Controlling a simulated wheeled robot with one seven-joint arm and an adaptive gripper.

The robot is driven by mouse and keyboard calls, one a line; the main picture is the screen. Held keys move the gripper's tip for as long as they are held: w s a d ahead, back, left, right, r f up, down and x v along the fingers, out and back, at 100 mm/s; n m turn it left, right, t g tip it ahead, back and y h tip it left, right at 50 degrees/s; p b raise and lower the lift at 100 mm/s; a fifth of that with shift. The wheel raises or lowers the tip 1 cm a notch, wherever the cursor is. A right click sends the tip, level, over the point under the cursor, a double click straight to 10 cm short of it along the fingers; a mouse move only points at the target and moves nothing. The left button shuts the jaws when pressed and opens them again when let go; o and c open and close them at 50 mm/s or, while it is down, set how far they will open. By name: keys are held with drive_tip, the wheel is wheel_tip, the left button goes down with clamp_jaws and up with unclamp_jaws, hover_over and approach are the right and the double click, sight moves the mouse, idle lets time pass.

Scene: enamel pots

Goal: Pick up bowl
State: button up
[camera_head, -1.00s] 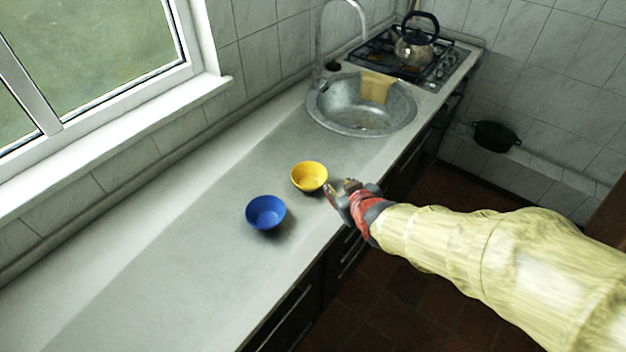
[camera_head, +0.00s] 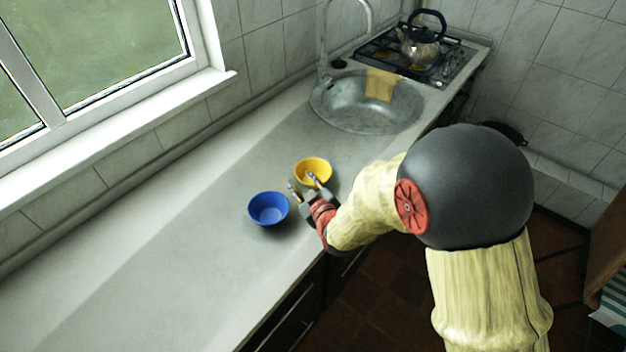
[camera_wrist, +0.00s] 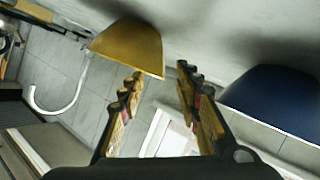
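A blue bowl (camera_head: 268,209) and a yellow bowl (camera_head: 313,171) stand upright on the grey counter, close to each other. My gripper (camera_head: 301,182) is at the counter, between the two bowls in the head view and just to the right of the blue one. In the wrist view its fingers (camera_wrist: 160,82) are spread apart with nothing between them. There the yellow bowl (camera_wrist: 128,46) is beyond the left finger and the blue bowl (camera_wrist: 272,100) lies to the right of the right finger. I cannot tell whether a finger touches either bowl.
A round metal sink (camera_head: 360,117) with a yellow cloth (camera_head: 383,84) on its rim is behind the bowls. A kettle (camera_head: 421,45) stands on the stove (camera_head: 395,58). The counter (camera_head: 140,270) is clear at front left. A window is at left.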

sight(297, 173)
drive_tip(key=b+x, duration=0.1)
drive_tip(key=x, duration=0.3)
drive_tip(key=shift+w+d+f+b, duration=0.1)
drive_tip(key=shift+b, duration=0.25)
drive_tip(key=shift+w, duration=0.55)
drive_tip(key=c, duration=0.3)
clamp_jaws()
